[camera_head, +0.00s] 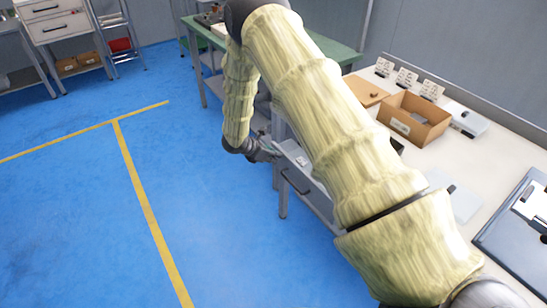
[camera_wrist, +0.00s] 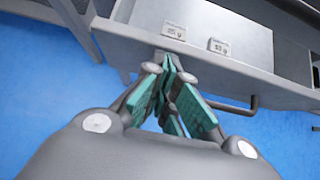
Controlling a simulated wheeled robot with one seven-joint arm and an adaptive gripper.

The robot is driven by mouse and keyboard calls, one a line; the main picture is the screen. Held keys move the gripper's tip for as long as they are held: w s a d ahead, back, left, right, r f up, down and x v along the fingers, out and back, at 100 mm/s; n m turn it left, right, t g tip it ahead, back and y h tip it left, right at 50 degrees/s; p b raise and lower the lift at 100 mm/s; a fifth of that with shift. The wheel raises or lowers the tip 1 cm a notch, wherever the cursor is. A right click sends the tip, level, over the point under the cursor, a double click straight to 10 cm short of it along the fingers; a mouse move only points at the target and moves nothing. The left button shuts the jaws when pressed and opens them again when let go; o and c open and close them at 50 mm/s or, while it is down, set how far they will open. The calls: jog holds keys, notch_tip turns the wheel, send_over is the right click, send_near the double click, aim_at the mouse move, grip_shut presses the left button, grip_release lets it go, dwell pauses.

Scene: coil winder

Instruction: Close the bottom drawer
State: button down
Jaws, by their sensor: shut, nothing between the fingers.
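A grey drawer (camera_head: 318,193) with a dark bar handle (camera_head: 294,183) shows under the right-hand bench, partly hidden by my arm. Its grey surface (camera_wrist: 130,43) fills the top of the wrist view, with the handle (camera_wrist: 235,105) below its edge. My gripper (camera_head: 268,150) is at the left end of this drawer unit, by its upper edge. In the wrist view my gripper (camera_wrist: 172,62) has its teal-padded fingers together and empty, with the tips at or very near the grey edge. Contact is unclear. How far the drawer stands out is hard to tell.
Two small labelled tags (camera_wrist: 174,31) (camera_wrist: 219,46) sit on the grey surface. The white bench (camera_head: 470,165) holds a cardboard box (camera_head: 413,122) and a dark tray (camera_head: 500,245). A green table (camera_head: 340,52) stands behind. Blue floor (camera_head: 80,210) left of the drawer is clear.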

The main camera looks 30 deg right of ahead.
aim_at(282, 152)
jog(key=d, duration=0.4)
jog(key=shift+w+d, duration=0.15)
jog(key=shift+d, duration=0.05)
jog(key=shift+a, duration=0.15)
